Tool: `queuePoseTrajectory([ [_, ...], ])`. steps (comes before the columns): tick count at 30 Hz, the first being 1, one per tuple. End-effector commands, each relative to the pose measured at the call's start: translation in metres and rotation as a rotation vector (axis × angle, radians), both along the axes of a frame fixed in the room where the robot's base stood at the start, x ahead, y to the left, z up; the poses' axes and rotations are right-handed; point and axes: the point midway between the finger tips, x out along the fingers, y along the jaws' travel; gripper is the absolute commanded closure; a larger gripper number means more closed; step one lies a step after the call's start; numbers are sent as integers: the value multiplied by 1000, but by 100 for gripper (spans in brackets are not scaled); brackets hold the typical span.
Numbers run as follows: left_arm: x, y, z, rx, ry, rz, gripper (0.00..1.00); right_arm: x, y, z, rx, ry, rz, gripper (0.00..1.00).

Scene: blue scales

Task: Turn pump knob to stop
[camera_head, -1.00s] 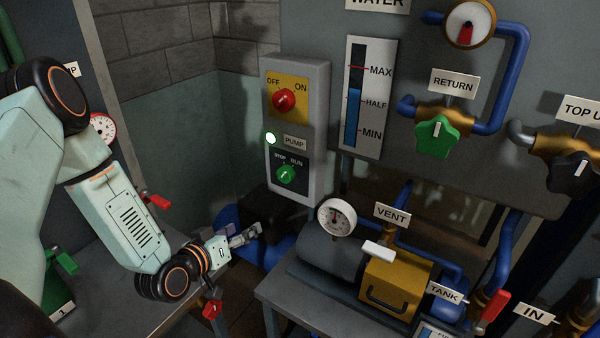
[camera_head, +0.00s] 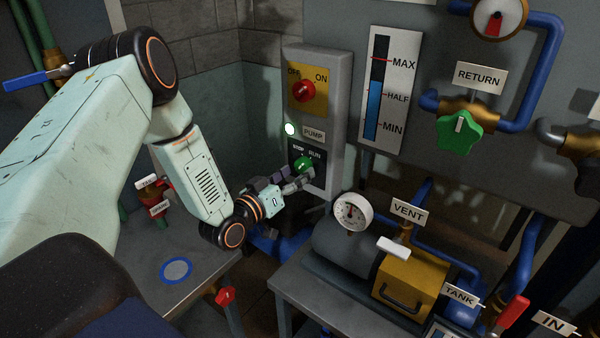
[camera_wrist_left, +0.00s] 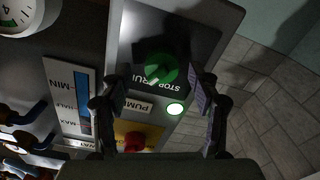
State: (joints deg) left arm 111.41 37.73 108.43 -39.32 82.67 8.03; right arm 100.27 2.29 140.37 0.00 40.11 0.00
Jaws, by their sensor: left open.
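The green pump knob (camera_head: 303,163) sits on a black STOP/RUN plate low on the grey control box (camera_head: 339,110). In the left wrist view the knob (camera_wrist_left: 161,68) shows between my fingers, upside down, with its white pointer line toward RUN. My left gripper (camera_head: 297,180) is at the lower edge of the knob in the head view and partly covers the plate. In the left wrist view my left gripper (camera_wrist_left: 158,80) is open, one finger on each side of the knob with gaps. I see no clear contact. My right gripper is not in view.
Above the knob are a lit pump lamp (camera_head: 290,129) and a red OFF/ON switch (camera_head: 304,91). A water gauge (camera_head: 374,95) and green return valve (camera_head: 458,132) are to the right. A compressor tank (camera_head: 335,240) stands below. The left bench (camera_head: 205,280) is mostly clear.

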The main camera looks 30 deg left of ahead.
Motion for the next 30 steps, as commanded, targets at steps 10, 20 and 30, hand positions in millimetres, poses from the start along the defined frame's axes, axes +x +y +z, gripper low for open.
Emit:
queuePoseTrajectory([
  [10,21,-4,0,-1,-1,-2,38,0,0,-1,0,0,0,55],
  [20,20,-3,0,0,0,-2,53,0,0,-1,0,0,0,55],
  [30,20,-3,0,-1,1,-1,82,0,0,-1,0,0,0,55],
])
